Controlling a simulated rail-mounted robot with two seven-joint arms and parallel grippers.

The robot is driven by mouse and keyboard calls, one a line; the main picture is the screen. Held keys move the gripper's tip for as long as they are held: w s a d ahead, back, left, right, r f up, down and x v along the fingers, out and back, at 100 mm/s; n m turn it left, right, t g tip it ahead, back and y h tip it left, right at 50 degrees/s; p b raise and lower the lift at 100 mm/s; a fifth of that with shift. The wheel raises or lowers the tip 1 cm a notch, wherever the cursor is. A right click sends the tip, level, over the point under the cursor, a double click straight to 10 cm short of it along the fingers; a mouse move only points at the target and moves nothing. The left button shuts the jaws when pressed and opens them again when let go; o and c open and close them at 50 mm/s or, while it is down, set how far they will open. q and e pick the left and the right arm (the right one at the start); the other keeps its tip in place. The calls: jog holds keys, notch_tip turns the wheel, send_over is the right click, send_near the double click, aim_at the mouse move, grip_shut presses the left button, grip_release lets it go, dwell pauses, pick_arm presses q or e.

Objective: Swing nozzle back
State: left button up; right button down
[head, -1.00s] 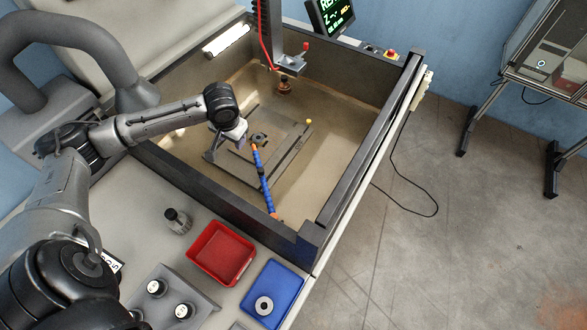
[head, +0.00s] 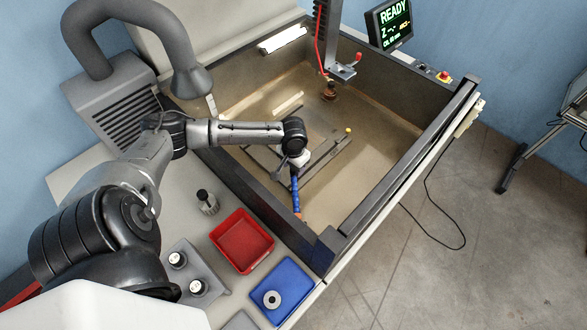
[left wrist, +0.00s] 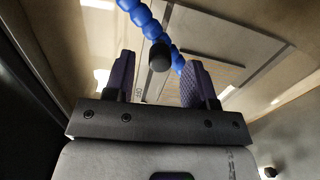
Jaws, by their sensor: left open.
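The nozzle is a blue jointed hose (head: 296,192) rising from the front wall of the tank; its upper part is hidden under my left arm in the head view. My left gripper (head: 296,163) is over the hose, low inside the tank. In the left wrist view, its two purple-grey fingers (left wrist: 161,62) stand apart and open. The blue hose (left wrist: 140,17) crosses beyond and between them, with a black round knob (left wrist: 159,57) on it. I see no grip on the hose. My right gripper is not in view.
The tank's dark front wall (head: 262,205) lies under my forearm. An electrode head (head: 329,92) hangs over the tank's back. A flat plate (head: 325,158) lies on the tank floor. A red tray (head: 241,240) and blue tray (head: 283,292) sit in front.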

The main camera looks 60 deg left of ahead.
aim_at(293, 176)
pick_arm(q)
jog(key=shift+f, duration=1.1)
jog(key=shift+c, duration=0.4)
grip_shut()
